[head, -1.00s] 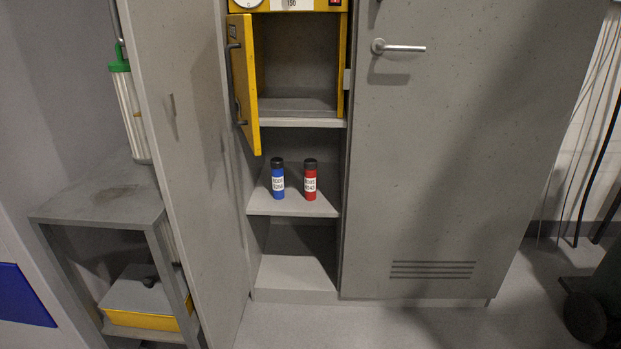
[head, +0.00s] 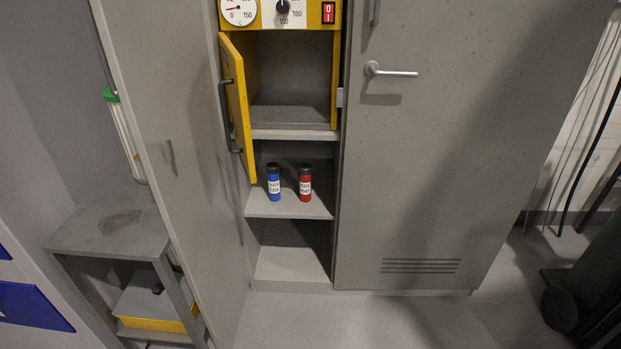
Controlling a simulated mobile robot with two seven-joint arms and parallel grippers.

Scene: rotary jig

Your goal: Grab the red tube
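The red tube (head: 305,185) stands upright on a shelf inside the open cabinet, in the middle of the head view. It has a black cap and a white label. A blue tube (head: 273,184) of similar shape stands just to its left, with a small gap between them. Neither of my grippers is in the head view, and nothing touches the red tube.
The shelf (head: 290,208) sits below a yellow oven with its yellow door (head: 238,108) swung open to the left. The left cabinet door (head: 165,130) stands open; the right door (head: 420,190) is shut. A grey side table (head: 110,235) stands at left. Floor in front is clear.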

